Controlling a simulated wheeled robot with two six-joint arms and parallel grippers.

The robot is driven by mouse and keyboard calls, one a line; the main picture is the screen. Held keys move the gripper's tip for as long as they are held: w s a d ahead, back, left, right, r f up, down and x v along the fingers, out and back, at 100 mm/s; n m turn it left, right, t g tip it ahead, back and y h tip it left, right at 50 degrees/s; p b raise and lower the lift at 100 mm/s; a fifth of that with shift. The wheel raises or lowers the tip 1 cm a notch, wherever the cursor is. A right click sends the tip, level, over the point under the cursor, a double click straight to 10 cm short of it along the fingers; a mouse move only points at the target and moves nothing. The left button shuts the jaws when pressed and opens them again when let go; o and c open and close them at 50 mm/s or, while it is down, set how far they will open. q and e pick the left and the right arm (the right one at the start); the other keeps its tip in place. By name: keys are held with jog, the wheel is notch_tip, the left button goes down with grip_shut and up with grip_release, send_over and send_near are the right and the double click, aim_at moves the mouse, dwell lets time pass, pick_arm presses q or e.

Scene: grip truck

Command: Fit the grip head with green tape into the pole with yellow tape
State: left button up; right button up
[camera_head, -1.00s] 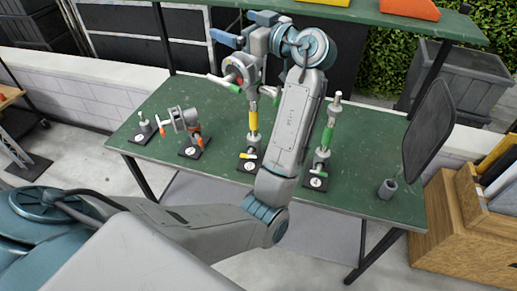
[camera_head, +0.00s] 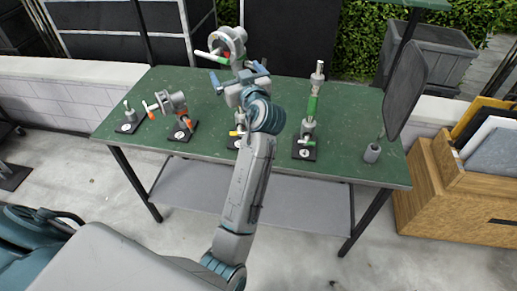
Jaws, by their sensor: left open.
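A grey ring-shaped grip head (camera_head: 230,42) with a pale handle and a small red part stands high at the table's middle back. It is above the base of the pole with yellow tape (camera_head: 239,131). My left arm and gripper hide most of that pole, and the joint between head and pole cannot be seen. My left gripper (camera_head: 239,76) is open, its blue fingertips spread apart just below and in front of the head. The fingers are not closed on anything. My right gripper is not in view.
On the green table (camera_head: 345,155), a pole with green tape (camera_head: 312,106) stands to the right. An orange-taped head on a stand (camera_head: 178,108) and a short stand (camera_head: 129,116) are left. A dark flag panel (camera_head: 405,90) rises at the right edge.

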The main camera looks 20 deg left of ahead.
pick_arm(q)
jog(key=s+d+f+m+t+h+b, duration=0.2)
jog(key=s+d+f+m+h, duration=0.1)
jog(key=f, duration=0.5)
jog(key=s+d+f+m+t+h+b, duration=0.2)
jog(key=d+f+h, duration=0.4)
jog(key=f, duration=0.3)
jog(key=shift+s+d+m+t+h, duration=0.3)
jog(key=shift+s+m+t+h, duration=0.2)
jog(key=shift+s+m+t, duration=0.5)
jog(key=shift+w+f, duration=0.1)
jog(key=shift+w, duration=0.15)
